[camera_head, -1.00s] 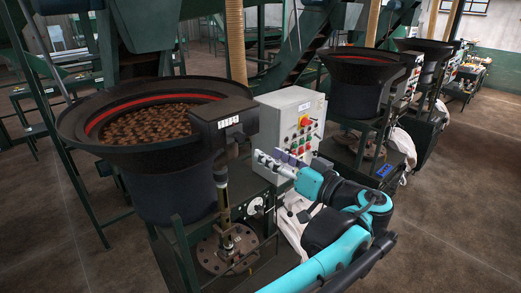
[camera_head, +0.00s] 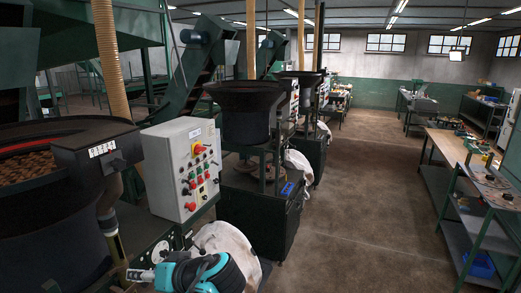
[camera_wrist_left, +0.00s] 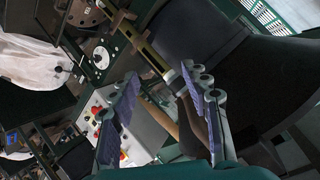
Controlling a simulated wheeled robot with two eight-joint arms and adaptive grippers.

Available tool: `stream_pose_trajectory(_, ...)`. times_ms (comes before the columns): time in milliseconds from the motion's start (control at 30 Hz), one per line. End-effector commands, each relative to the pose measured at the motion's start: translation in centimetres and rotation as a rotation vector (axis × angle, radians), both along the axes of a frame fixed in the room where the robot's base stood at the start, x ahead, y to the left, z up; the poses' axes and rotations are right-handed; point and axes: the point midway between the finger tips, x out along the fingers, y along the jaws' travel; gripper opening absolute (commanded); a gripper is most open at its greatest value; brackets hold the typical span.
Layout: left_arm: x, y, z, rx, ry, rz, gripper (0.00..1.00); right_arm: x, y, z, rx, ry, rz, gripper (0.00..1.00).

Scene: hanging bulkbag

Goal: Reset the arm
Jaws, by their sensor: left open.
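My left gripper (camera_head: 142,275) shows at the bottom of the head view, with part of my teal and black arm beside it at the bottom edge. In the left wrist view its two fingers (camera_wrist_left: 158,75) stand apart with nothing held between them. The control box (camera_head: 185,170), grey with red and green buttons, stands above and behind the gripper; it also shows tilted in the left wrist view (camera_wrist_left: 148,133). My right gripper is not in view.
A dark feeder bowl (camera_head: 40,185) with brown pieces stands at the left, near the gripper. A second feeder (camera_head: 248,115) stands further back. A workbench (camera_head: 455,150) with tools runs along the right. The floor aisle (camera_head: 365,190) between is clear.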

Motion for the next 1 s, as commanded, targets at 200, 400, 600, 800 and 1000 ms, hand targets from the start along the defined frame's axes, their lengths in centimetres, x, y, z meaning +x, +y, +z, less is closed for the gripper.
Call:
stream_pose_trajectory(200, -5.2, -0.9, -18.5, -0.277, 0.199, -0.209, 0.47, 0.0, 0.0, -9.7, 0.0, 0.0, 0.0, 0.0)
stream_pose_trajectory(400, -8.6, -4.6, -30.9, -0.499, 0.224, -0.434, 0.47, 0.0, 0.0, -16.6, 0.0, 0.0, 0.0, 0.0)
stream_pose_trajectory(600, -10.0, -7.5, -36.9, -0.617, 0.161, -0.581, 0.47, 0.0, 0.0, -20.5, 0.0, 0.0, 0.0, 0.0)
stream_pose_trajectory(800, -10.2, -8.4, -37.9, -0.645, 0.13, -0.627, 0.47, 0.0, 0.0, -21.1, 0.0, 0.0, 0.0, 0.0)
stream_pose_trajectory(1000, -10.2, -8.4, -37.7, -0.647, 0.131, -0.627, 0.47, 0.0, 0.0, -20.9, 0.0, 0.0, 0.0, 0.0)
